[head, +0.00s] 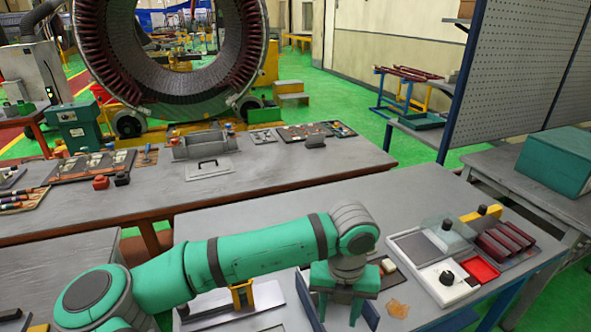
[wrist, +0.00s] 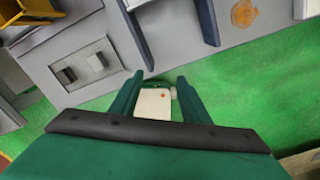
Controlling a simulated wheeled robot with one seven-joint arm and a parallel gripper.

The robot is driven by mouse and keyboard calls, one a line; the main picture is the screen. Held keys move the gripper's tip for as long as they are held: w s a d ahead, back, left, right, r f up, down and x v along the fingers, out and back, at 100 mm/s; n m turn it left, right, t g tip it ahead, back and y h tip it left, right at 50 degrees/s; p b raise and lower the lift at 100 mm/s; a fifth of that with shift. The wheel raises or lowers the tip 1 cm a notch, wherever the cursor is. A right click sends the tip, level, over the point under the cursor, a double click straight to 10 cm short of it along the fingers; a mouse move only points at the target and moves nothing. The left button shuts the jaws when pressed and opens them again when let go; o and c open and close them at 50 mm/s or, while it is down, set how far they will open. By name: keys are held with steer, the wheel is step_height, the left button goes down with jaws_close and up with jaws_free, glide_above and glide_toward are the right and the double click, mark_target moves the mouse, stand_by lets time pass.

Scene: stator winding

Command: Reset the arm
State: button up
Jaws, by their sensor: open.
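My green arm reaches across the near grey workbench (head: 420,195) in the head view. My gripper (head: 338,312) points down near the front of this bench, with its two green fingers apart. In the wrist view my gripper (wrist: 157,82) is also open. A small cream block with a red dot (wrist: 153,103) shows in the gap between the fingers; I cannot tell whether it touches them or lies below. Beyond the fingertips are the bench edge and green floor.
Right of my gripper stand a white tray unit (head: 447,283), a red tray (head: 480,268) and dark red bars (head: 503,240). A yellow bracket (head: 242,295) is left of it. An orange patch (head: 398,308) lies close by. The large stator ring (head: 165,85) is behind the far bench.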

steer(key=d+r+n+t+h, duration=0.1)
steer(key=d+r+n+h, duration=0.15)
steer(key=d+h, duration=1.2)
steer(key=w+d+r+n+t+h, duration=0.2)
steer(key=d+r+n+t, duration=0.5)
steer(key=d+n, duration=0.45)
steer(key=s+a+f+n+t+y, duration=0.3)
steer(key=a+f+n+t+y, duration=0.25)
steer(key=a+f+n, duration=0.45)
steer(key=s+a+f+n+t+y, duration=0.35)
steer(key=a+f+n+y, duration=0.3)
steer(key=a+n, duration=0.35)
steer(key=s+a+f+n+y, duration=0.1)
steer(key=s+a+f, duration=0.2)
steer(key=s+a, duration=0.2)
steer(key=s+a+f+n+g+y, duration=0.1)
steer(key=s+a, duration=0.4)
steer(key=s, duration=0.6)
steer(key=s+a+f+n+y, duration=0.2)
steer(key=s+a+f, duration=0.2)
steer(key=s, duration=0.4)
steer(key=shift+s+a+f+g, duration=0.2)
steer(key=shift+a+f+g, duration=0.1)
steer(key=shift+a+f, duration=0.1)
steer(key=shift+s+a+r+y, duration=0.2)
steer(key=shift+s+a+y, duration=0.05)
steer(key=shift+s, duration=0.25)
